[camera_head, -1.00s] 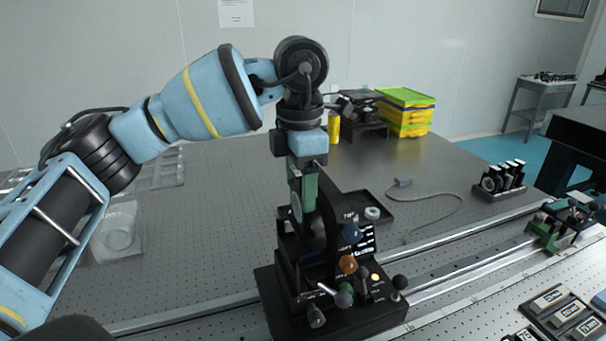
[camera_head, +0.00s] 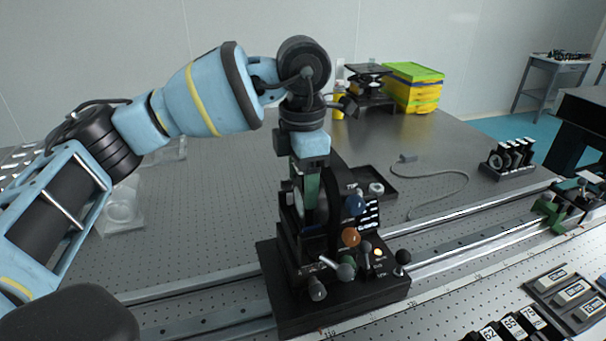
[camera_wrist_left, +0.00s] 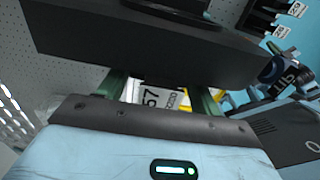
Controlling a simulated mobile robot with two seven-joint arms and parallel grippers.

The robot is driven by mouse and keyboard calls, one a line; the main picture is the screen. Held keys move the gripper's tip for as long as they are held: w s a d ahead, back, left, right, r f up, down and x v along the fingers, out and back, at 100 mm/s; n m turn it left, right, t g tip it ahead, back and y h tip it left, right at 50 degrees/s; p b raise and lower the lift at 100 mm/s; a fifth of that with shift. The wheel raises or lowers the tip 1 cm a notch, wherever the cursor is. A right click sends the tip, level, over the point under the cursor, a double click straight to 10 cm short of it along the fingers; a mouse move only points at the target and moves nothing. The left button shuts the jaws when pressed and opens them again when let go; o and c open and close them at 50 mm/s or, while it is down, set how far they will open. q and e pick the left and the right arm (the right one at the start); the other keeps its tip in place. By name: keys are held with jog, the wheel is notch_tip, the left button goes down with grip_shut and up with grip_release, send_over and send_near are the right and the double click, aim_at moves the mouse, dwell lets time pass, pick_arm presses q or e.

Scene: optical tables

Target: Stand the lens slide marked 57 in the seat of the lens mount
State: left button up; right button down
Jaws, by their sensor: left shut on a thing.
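My left gripper (camera_head: 307,202) points straight down over the black lens mount (camera_head: 335,296), its green fingers shut on the lens slide marked 57. The slide's white label (camera_wrist_left: 150,97) shows between the fingers in the left wrist view. In the head view the slide's round glass shows beside the fingers, low within the mount's upper frame. A wide dark block hides the slide's lower part in the wrist view, so I cannot tell whether it touches the seat. The mount carries several coloured knobs. My right gripper is not in view.
Metal rails (camera_head: 460,253) run past the mount. A small black tray (camera_head: 378,190) and a grey cable (camera_head: 440,168) lie behind it. A rack of lenses (camera_head: 508,158) stands at the right, and labelled slides (camera_head: 510,328) sit at the lower right.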

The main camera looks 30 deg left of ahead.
pick_arm(q)
jog(key=shift+f, duration=0.15)
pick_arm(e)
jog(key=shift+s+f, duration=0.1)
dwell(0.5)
pick_arm(q)
jog(key=o, duration=1.5)
jog(key=shift+r+p, duration=1.5)
jog(key=shift+r, duration=1.7)
jog(key=shift+r+p, duration=0.65)
jog(key=shift+r, duration=1.15)
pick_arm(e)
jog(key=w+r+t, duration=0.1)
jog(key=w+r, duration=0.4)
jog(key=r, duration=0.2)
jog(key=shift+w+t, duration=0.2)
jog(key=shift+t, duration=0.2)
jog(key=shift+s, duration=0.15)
pick_arm(q)
jog(key=shift+f, duration=0.15)
